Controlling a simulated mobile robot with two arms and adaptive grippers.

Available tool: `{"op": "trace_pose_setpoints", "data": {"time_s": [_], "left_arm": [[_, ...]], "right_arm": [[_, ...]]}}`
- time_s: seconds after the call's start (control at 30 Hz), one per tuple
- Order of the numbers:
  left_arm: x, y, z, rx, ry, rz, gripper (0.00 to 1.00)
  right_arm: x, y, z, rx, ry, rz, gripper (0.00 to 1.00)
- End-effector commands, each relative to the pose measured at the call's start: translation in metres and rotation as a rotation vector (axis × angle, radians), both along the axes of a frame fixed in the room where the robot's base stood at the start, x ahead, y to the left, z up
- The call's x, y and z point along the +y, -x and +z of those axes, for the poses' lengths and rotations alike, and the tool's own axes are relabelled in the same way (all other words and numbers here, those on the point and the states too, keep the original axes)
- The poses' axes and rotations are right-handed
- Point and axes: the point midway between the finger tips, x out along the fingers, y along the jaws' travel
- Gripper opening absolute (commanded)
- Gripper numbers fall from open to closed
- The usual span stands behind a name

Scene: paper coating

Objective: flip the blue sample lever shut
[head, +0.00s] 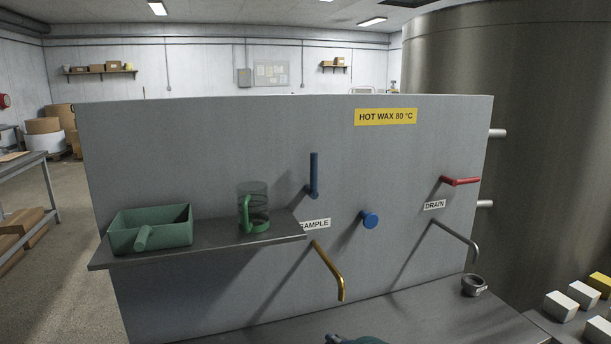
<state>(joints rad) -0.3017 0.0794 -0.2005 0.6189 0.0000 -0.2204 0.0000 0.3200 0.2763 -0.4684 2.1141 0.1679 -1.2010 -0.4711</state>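The blue sample lever (314,176) is on the upright grey panel, above the SAMPLE label (316,224). Its long handle points straight up, with its pivot at the lower end. A brass spout (329,271) comes out of the panel below the label and bends downward. I see no flow from it.
A shelf (200,249) at left carries a green scoop (180,234) and a clear jug with green handle (246,216). A blue knob (370,220), red lever (461,181) and DRAIN spout (458,235) are at right. A small cup (474,287) stands below.

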Motion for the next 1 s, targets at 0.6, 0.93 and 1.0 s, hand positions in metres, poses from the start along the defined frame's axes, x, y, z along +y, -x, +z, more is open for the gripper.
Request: {"op": "trace_pose_setpoints", "data": {"time_s": [0.6, 0.93, 1.0], "left_arm": [[0.0, -0.005, 0.0, -0.006, 0.0, 0.001, 0.64], [0.0, -0.002, 0.0, -0.003, 0.0, 0.001, 0.64], [0.0, -0.002, 0.0, -0.002, 0.0, 0.001, 0.64]], "right_arm": [[0.052, -0.108, 0.265, -0.662, 0.467, 0.274, 0.0], [0.054, -0.114, 0.304, -0.749, 0.545, 0.289, 0.0], [0.054, -0.114, 0.304, -0.75, 0.545, 0.289, 0.0]]}}
